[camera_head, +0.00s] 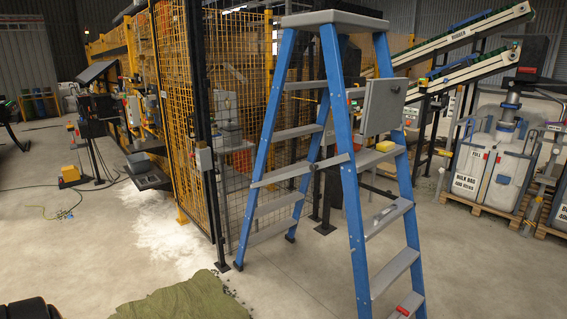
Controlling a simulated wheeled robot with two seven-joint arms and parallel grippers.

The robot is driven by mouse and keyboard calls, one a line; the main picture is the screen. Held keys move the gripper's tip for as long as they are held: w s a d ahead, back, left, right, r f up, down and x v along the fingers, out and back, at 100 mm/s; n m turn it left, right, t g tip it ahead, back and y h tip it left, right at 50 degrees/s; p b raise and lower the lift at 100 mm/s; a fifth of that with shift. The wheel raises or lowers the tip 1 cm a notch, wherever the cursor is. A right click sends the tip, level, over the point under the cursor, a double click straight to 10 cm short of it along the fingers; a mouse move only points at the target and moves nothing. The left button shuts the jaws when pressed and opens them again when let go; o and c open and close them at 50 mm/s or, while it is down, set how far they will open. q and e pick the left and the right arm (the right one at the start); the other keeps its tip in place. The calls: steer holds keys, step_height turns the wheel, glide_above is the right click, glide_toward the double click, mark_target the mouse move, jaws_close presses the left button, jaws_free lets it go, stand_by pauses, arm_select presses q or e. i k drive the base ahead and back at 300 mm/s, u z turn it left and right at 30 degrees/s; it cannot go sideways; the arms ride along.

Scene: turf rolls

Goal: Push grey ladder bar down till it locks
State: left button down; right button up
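A blue stepladder (351,190) with grey steps and a grey top cap (333,20) stands open at the centre right. Neither of my grippers is in view.
A yellow block (385,146) sits on a ladder step, and a red item lies on a lower one (403,310). A yellow mesh fence (182,110) stands behind. Green cloth-like material (185,300) lies front left. White bulk containers (493,165) stand right.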

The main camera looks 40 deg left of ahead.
mark_target(343, 158)
steer(key=u, duration=0.6)
steer(key=i, duration=1.5)
steer(key=z, duration=0.1)
